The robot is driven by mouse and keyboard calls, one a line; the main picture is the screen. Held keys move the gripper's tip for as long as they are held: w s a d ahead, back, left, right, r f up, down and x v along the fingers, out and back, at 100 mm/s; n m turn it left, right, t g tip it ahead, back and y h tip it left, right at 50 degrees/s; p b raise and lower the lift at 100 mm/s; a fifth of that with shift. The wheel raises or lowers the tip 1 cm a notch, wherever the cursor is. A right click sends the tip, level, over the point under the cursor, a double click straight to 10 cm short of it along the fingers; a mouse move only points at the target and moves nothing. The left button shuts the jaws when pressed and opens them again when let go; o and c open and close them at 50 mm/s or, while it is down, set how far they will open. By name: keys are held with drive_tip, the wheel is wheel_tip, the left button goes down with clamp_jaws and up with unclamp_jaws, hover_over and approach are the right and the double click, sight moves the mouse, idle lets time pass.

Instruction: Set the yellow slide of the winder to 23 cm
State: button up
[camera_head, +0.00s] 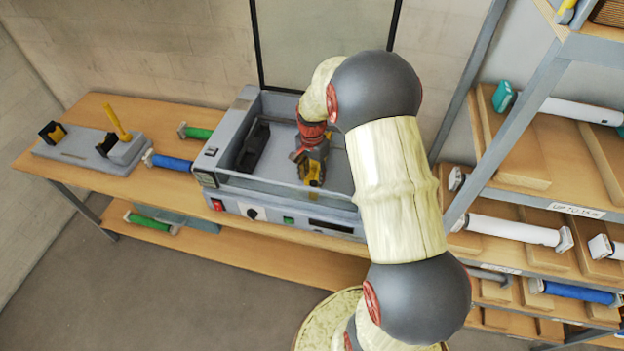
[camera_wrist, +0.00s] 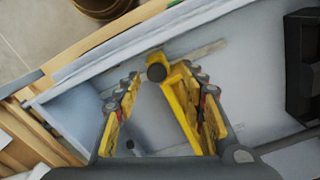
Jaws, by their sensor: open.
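A yellow part with a dark round knob stands between my fingers in the wrist view; its yellow bar (camera_wrist: 181,108) shows clearly and I take it for the slide. It sits inside the open grey trough of the machine (camera_head: 281,201) on the bench. My gripper (camera_head: 313,172) reaches down into this trough, right of a black block (camera_head: 254,147). In the wrist view my gripper (camera_wrist: 160,95) is open, its two yellow-padded fingers on either side of the yellow part. I cannot tell whether they touch it. No scale reading is legible.
The black block (camera_wrist: 303,65) stands at the right in the wrist view. A grey fixture (camera_head: 92,152) with a yellow upright lever (camera_head: 117,122) stands on the left bench. Green and blue rolls lie near it. A shelf with rolls (camera_head: 515,230) stands close on the right.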

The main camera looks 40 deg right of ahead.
wheel_tip(320, 180, up, 10)
idle(0.3)
drive_tip(key=shift+f, duration=0.15)
idle(0.3)
drive_tip(key=s+a+f+n+t+b, duration=0.1)
drive_tip(key=s+a+n+t+b, duration=0.1)
drive_tip(key=s+a+n+b, duration=0.5)
drive_tip(key=s+a+f+n+t+b, duration=0.2)
drive_tip(key=s+a+n+b, duration=0.5)
drive_tip(key=s+a+b, duration=0.6)
drive_tip(key=shift+s+f+t+b, duration=0.25)
drive_tip(key=shift+s+t+b, duration=0.55)
drive_tip(key=shift+s+b, duration=0.3)
drive_tip(key=shift+c, duration=0.2)
idle(0.6)
